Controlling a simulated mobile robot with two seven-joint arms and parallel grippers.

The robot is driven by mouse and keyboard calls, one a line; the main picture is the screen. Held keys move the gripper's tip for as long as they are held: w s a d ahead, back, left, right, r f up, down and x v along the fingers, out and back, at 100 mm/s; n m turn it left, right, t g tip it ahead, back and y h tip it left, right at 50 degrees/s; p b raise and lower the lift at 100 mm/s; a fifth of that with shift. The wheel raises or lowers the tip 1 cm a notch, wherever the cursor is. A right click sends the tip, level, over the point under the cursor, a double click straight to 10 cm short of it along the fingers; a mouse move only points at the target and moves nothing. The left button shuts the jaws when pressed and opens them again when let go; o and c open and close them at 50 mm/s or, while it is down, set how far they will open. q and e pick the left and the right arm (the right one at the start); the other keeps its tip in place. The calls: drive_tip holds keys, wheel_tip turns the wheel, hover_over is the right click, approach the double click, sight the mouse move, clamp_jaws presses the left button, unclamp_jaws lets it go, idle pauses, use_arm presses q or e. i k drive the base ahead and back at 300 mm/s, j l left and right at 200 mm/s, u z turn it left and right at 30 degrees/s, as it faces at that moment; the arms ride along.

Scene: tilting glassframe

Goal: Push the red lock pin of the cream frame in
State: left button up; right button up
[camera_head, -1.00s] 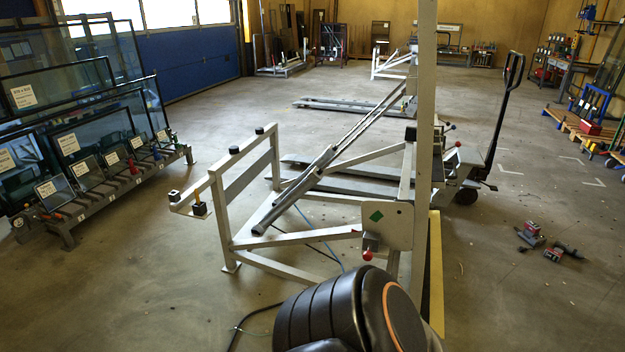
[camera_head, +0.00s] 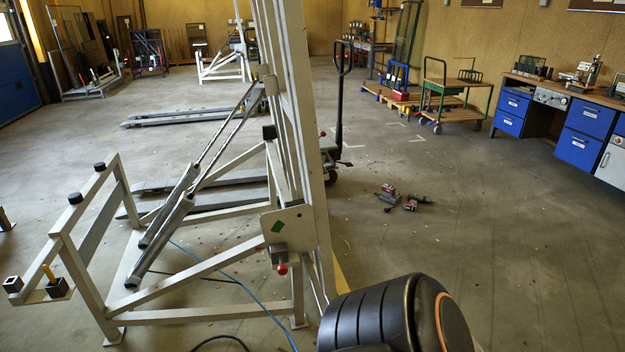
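The cream frame (camera_head: 190,315) stands left of centre, with its tall upright part (camera_head: 290,110) near the middle of the picture. Whether the pin is in or out cannot be told from here. A black rounded arm part of mine (camera_head: 385,318) is at the bottom, right of the pin and apart from it in the picture. Neither gripper's fingers show.
A pallet jack (camera_head: 341,110) stands behind the frame. Power tools (camera_head: 390,195) lie on the floor to the right. A green cart (camera_head: 450,95) and a blue-drawer workbench (camera_head: 580,135) stand at the back right. A blue cable (camera_head: 235,285) runs across the floor. The right foreground floor is clear.

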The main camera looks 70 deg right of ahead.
sight(283, 268)
drive_tip(key=i+l+z, duration=0.1)
drive_tip(key=i+z, duration=1.1)
drive_tip(key=z, duration=0.25)
drive_tip(key=i+z, duration=0.2)
drive_tip(key=z, duration=0.2)
drive_tip(key=i+j+z, duration=0.15)
drive_tip(key=z, duration=0.6)
